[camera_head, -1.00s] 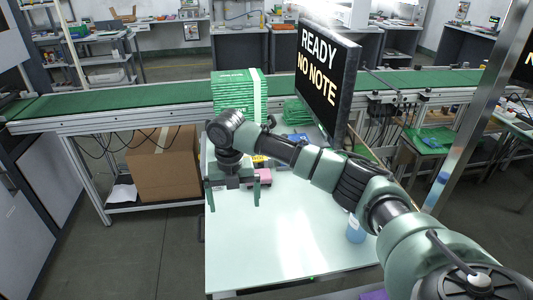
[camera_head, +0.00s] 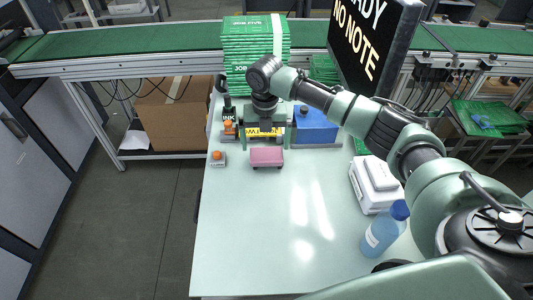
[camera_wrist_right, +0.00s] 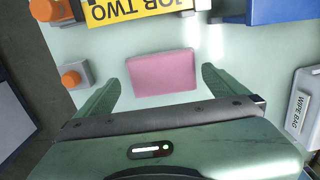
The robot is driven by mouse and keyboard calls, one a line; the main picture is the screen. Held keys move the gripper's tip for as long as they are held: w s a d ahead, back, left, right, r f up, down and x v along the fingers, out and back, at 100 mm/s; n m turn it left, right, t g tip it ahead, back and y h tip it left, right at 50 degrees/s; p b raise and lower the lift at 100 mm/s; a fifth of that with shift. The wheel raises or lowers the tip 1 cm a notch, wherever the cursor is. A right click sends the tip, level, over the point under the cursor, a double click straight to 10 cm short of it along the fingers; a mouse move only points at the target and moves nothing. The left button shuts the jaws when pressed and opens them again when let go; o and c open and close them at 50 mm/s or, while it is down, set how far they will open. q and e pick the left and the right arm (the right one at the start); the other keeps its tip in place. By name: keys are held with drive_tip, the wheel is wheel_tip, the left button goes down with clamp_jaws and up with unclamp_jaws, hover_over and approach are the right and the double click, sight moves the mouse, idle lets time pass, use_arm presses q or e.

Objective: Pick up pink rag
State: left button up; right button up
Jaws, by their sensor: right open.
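The pink rag (camera_head: 266,157) lies as a small folded block on the pale work table (camera_head: 260,235), near its back part. It also shows in the right wrist view (camera_wrist_right: 162,72), flat on the table. My right gripper (camera_head: 265,138) is open and empty above the table, by the rag's far side in the head view. In the wrist view the rag shows between the two spread fingers, just beyond their tips, touching neither. My left gripper is out of view.
A yellow "JOB TWO" sign (camera_wrist_right: 138,10), orange-topped blocks (camera_head: 217,155) and a blue bin (camera_head: 316,128) surround the rag's back and sides. A white wipe box (camera_head: 372,187) and blue bottle (camera_head: 384,230) stand right. The table's front left is clear.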

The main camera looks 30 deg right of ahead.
sight(266, 151)
drive_tip(key=f, duration=0.2)
drive_tip(key=shift+w+d+f, duration=0.2)
drive_tip(key=shift+f, duration=0.65)
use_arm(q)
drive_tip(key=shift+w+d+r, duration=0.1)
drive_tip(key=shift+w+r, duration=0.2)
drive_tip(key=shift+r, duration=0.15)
use_arm(e)
drive_tip(key=shift+r, duration=0.1)
drive_tip(key=shift+c, duration=0.3)
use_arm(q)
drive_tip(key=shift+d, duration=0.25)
use_arm(e)
drive_tip(key=c, duration=1)
use_arm(q)
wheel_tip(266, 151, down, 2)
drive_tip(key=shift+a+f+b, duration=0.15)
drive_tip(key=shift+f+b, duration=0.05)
drive_tip(key=shift+b, duration=0.85)
use_arm(e)
wheel_tip(266, 151, up, 20)
